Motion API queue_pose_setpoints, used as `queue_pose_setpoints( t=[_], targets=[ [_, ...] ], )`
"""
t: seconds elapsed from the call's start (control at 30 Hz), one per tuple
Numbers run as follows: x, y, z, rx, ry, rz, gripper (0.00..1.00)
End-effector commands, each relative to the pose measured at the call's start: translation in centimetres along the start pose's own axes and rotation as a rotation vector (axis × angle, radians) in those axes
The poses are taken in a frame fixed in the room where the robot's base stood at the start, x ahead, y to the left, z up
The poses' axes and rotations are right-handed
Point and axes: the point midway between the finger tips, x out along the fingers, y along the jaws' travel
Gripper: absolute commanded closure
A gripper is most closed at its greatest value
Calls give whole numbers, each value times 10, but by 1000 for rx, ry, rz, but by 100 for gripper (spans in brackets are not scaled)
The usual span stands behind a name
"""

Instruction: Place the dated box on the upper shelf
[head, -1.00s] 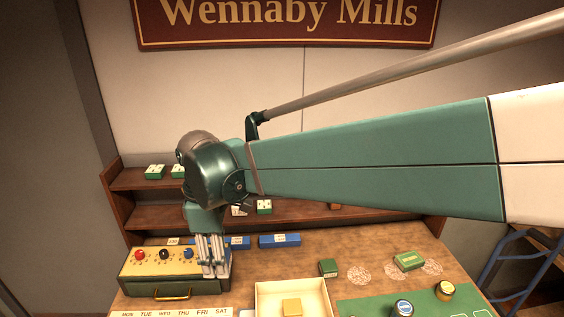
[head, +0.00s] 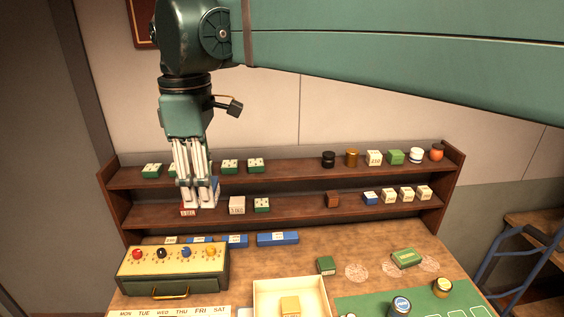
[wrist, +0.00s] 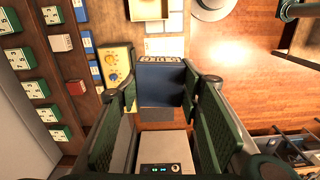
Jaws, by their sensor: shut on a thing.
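My gripper (head: 196,200) is raised in front of the left part of the shelf rack, fingers pointing down. It is shut on a blue box with a white edge (wrist: 160,82), which shows between the fingers in the wrist view. In the head view the fingers cover most of the held box (head: 213,191). The upper shelf (head: 295,177) is behind the gripper; its stretch between the green-and-white boxes (head: 230,166) and the black jar (head: 328,159) is bare. Part of it is hidden by the fingers.
The lower shelf (head: 300,208) holds a red box (head: 188,209), a white box (head: 237,205) and others. Jars and boxes fill the upper shelf's right. Blue boxes (head: 277,238) and a yellow knob panel (head: 172,262) sit on the table below.

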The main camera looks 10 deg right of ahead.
Motion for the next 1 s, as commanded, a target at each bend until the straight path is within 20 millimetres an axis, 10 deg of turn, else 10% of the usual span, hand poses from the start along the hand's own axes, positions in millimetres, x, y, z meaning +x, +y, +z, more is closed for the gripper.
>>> queue_pose_setpoints(
  t=[1.0],
  targets=[
    [-20, 216, 59, -32, 0, 0, 77]
  ],
)
